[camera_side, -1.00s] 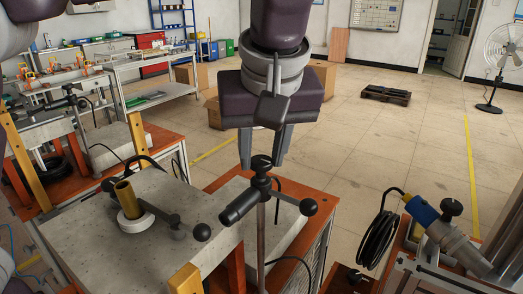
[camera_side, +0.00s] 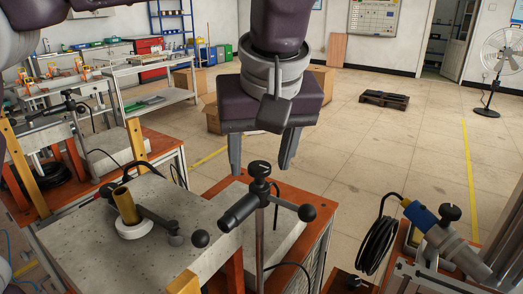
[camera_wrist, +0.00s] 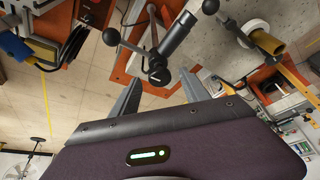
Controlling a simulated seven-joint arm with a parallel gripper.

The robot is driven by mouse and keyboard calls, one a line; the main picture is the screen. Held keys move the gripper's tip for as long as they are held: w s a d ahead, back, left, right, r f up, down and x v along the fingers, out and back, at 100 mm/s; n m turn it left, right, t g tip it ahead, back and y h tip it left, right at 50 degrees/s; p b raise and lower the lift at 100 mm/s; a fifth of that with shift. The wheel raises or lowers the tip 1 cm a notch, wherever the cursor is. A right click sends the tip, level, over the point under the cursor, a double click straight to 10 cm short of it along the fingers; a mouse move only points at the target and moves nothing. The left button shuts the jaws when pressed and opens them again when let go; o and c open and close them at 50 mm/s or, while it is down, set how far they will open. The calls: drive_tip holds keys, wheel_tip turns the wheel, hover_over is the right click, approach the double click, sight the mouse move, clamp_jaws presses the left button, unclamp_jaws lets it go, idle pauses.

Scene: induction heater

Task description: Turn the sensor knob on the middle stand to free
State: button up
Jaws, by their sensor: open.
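The sensor knob (camera_side: 260,169) is a black knob with a pale mark on top. It sits at the head of the middle stand (camera_side: 261,225), a metal post carrying a black sensor barrel (camera_side: 239,211) and a ball-ended lever (camera_side: 306,212). My gripper (camera_side: 260,172) is open and empty and points down. Its fingertips appear on either side of the knob, apart from it; the exact depth is unclear. In the wrist view, the black knob (camera_wrist: 159,73) shows between my gripper's spread fingers (camera_wrist: 149,56), with the barrel (camera_wrist: 177,33) beyond. I cannot read the knob's setting.
A grey block (camera_side: 70,224) with a brass tube (camera_side: 125,205) in a white ring stands left of the stand. Another sensor stand (camera_side: 447,230) with a coiled black cable (camera_side: 378,243) is at right. A further stand is at back left.

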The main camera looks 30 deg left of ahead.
drive_tip(key=v, duration=0.6)
drive_tip(key=shift+r, duration=0.4)
drive_tip(key=shift+s, duration=0.1)
drive_tip(key=s+a+m+h, duration=0.2)
drive_tip(key=s+a+m, duration=0.25)
drive_tip(key=a, duration=0.95)
drive_tip(key=s+a+f+m, duration=0.1)
drive_tip(key=s+a+f, duration=0.1)
drive_tip(key=s+f, duration=0.2)
drive_tip(key=s+a+f+m+t+h, duration=0.1)
drive_tip(key=s+a+f+m, duration=0.1)
drive_tip(key=s+f, duration=0.2)
drive_tip(key=s+a+f+m+t, duration=0.1)
drive_tip(key=s+f, duration=0.4)
drive_tip(key=shift+s+a+f+m, duration=0.1)
drive_tip(key=shift+s+a+m, duration=0.25)
drive_tip(key=shift+s+a, duration=0.05)
